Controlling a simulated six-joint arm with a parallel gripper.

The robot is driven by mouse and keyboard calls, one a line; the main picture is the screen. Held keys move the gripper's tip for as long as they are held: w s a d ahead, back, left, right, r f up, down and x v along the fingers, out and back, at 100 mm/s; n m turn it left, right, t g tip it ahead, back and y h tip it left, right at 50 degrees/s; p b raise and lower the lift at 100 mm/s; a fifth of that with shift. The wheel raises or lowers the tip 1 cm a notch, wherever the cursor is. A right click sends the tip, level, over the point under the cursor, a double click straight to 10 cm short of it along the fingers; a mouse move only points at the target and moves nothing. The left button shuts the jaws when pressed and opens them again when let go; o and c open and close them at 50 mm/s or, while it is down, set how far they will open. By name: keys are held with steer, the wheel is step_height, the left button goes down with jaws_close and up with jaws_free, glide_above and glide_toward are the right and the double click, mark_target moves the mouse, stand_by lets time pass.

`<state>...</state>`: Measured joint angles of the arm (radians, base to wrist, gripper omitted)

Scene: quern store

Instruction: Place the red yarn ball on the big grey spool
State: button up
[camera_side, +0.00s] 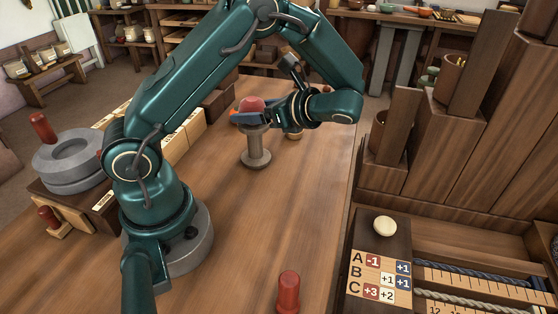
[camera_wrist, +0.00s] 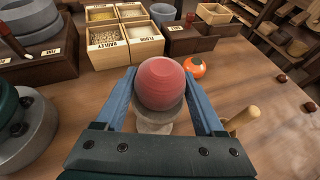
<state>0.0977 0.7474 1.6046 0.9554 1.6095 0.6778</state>
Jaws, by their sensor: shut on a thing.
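The red yarn ball (camera_wrist: 160,82) sits between the two blue fingers of my gripper (camera_wrist: 163,92), which are shut on it. In the side view the ball (camera_side: 251,104) shows above the fingers of my gripper (camera_side: 251,117). The big grey spool (camera_side: 255,150) stands upright on the table directly under the ball and fingers. In the wrist view part of the spool (camera_wrist: 155,126) shows below the ball. The fingers hide the ball's underside in the side view, so I cannot tell whether it touches the spool's top.
A tan wooden piece (camera_wrist: 243,118) stands close to the right finger. An orange ball (camera_wrist: 194,67) lies beyond the fingers. Grain boxes (camera_wrist: 124,44) line the far side. A red-topped peg (camera_side: 288,292) stands at the near table edge. The table's middle is clear.

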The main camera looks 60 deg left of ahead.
mark_target(260, 110)
steer(key=o, duration=1.3)
steer(key=shift+o, duration=0.2)
steer(key=shift+r, duration=0.1)
steer(key=v, duration=0.6)
steer(key=shift+w+d+r, duration=0.1)
steer(key=shift+w+d, duration=0.1)
steer(key=shift+d+r, duration=0.25)
steer(key=shift+d, duration=0.1)
steer(key=shift+s+r+n+h, duration=0.1)
steer(key=shift+r+n+h, duration=0.05)
steer(key=shift+n+h, duration=0.2)
steer(key=s+d+r+n+t+h, duration=0.2)
steer(key=s+d+n+t+h, duration=0.6)
steer(key=d+n+t+h, duration=0.2)
steer(key=n+h, duration=0.2)
steer(key=n, duration=0.1)
steer(key=shift+s+d+t, duration=0.3)
steer(key=shift+s+d, duration=0.05)
steer(key=shift+d, duration=0.05)
